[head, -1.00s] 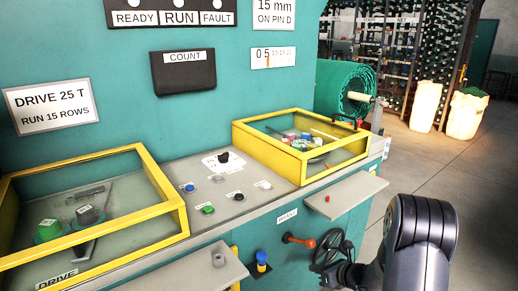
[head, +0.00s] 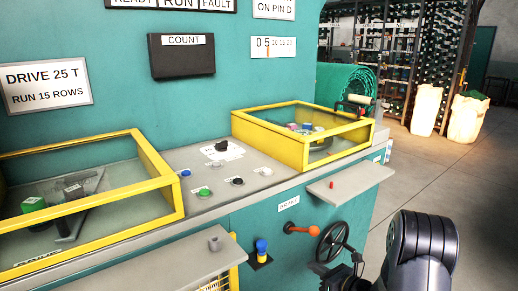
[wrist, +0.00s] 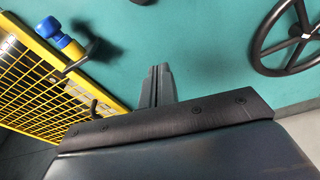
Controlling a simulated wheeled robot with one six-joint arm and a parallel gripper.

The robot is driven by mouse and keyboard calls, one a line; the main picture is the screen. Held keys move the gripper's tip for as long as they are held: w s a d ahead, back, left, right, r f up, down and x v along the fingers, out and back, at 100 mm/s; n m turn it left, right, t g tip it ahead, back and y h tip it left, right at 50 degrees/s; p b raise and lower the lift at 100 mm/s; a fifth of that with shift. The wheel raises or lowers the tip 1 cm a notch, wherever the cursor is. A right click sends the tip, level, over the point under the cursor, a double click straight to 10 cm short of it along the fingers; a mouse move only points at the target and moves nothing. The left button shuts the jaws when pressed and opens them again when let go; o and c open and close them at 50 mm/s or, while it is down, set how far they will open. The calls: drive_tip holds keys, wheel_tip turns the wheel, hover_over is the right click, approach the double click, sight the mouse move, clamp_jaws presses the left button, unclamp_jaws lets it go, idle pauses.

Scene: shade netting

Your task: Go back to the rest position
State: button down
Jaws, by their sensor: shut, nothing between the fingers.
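My gripper (wrist: 158,86) shows in the wrist view with its two fingers together and nothing between them. It points toward the teal machine front (wrist: 200,35), with a blue and yellow knob (wrist: 62,38) to its left and a black handwheel (wrist: 290,35) to its right. The gap between the fingertips and the panel is hard to judge. In the head view my dark arm stands at the lower right, and its end reaches down beside the handwheel (head: 332,242). The fingers are not clear there.
Two yellow-framed glazed boxes (head: 300,160) sit on the machine's grey ledge, with buttons between them. A small grey shelf (head: 350,180) and a red-knobbed lever (head: 305,231) stick out near my arm. A yellow grille (wrist: 50,95) shows in the wrist view. Open floor (head: 430,180) lies to the right.

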drive_tip(key=shift+w+a+f+t+y+b, duration=0.15)
drive_tip(key=shift+w+f+t+y+b, duration=0.05)
drive_tip(key=shift+f+b, duration=0.25)
drive_tip(key=shift+w+a+f+t+y+b, duration=0.1)
drive_tip(key=shift+w+f+t+y+b, duration=0.15)
drive_tip(key=shift+b, duration=0.3)
drive_tip(key=shift+s, duration=0.1)
